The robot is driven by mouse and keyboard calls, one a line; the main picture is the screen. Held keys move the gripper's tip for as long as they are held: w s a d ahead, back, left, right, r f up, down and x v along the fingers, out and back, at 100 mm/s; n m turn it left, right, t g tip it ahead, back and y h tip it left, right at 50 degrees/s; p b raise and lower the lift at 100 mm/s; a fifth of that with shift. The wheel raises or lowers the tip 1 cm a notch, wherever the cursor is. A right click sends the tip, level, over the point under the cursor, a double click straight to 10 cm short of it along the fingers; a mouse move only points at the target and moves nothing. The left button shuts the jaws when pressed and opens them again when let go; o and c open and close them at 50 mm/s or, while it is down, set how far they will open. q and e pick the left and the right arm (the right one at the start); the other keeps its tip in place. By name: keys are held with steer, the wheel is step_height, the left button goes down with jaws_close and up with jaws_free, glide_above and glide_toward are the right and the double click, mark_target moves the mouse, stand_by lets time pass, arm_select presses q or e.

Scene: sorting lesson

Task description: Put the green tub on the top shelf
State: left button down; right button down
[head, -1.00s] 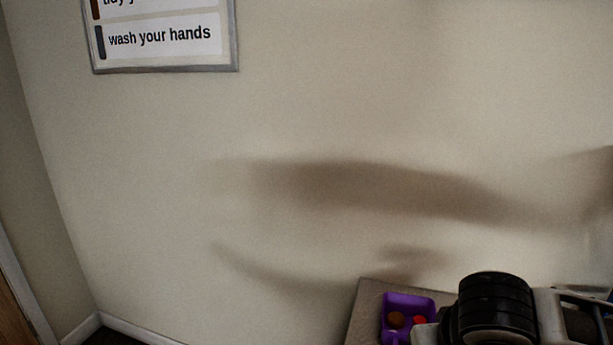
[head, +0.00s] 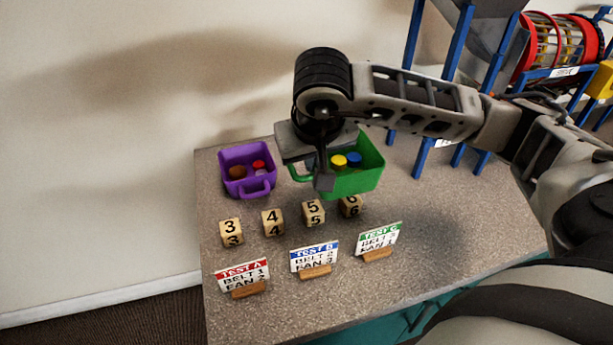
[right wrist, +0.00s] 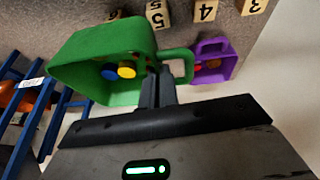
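The green tub (head: 368,180) stands on the speckled worktop in the head view, with yellow and blue pieces inside and its loop handle towards the left. The tub fills the upper left of the right wrist view (right wrist: 85,62). My right gripper (head: 324,182) points down at the tub's near left corner, where the handle joins. In the right wrist view its two fingers (right wrist: 158,75) are close together at the handle's near end, and they look closed on it. The exact contact is partly hidden. My left gripper is out of view. No top shelf can be made out.
A purple tub (head: 262,153) stands left of the green one. Numbered wooden blocks (head: 273,222) and small test signs (head: 314,258) stand in front. A blue-legged frame (head: 453,50) with a hopper and a red drum (head: 545,48) rises behind right. The worktop's front right (head: 460,220) is clear.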

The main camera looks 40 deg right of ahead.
steer(key=w+d+f, duration=0.2)
steer(key=w, duration=0.1)
steer(key=w+d+f, duration=0.1)
steer(key=w, duration=0.1)
steer(key=shift+w+d+f, duration=0.1)
steer(key=shift+d+f, duration=0.1)
steer(key=shift+d+x, duration=0.2)
steer(key=shift+x, duration=4.35)
steer(key=shift+w, duration=0.2)
steer(key=shift+f, duration=0.15)
steer(key=c, duration=1.7)
jaws_free()
